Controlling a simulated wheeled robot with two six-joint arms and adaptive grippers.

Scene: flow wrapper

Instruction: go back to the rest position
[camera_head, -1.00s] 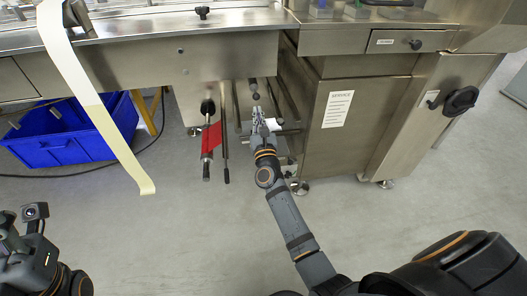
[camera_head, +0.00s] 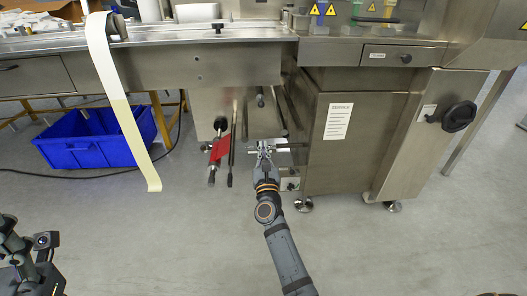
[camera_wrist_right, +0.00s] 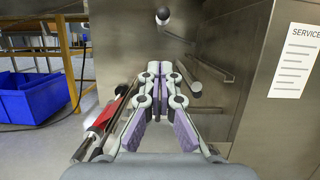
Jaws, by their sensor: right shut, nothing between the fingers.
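My right gripper (camera_head: 264,149) is in front of the gap under the machine, beside the cabinet with the service sheet. In the right wrist view its fingers (camera_wrist_right: 166,88) are closed together with nothing between them. Steel bars of the machine (camera_head: 260,97) are just beyond and above the fingertips. My left arm shows at the lower left edge of the head view; its gripper fingers cannot be made out.
The steel cabinet (camera_head: 310,170) stands right of my right gripper. A pale film strip (camera_head: 122,100) hangs down. A blue crate (camera_head: 97,140) is at left. The floor in front is clear.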

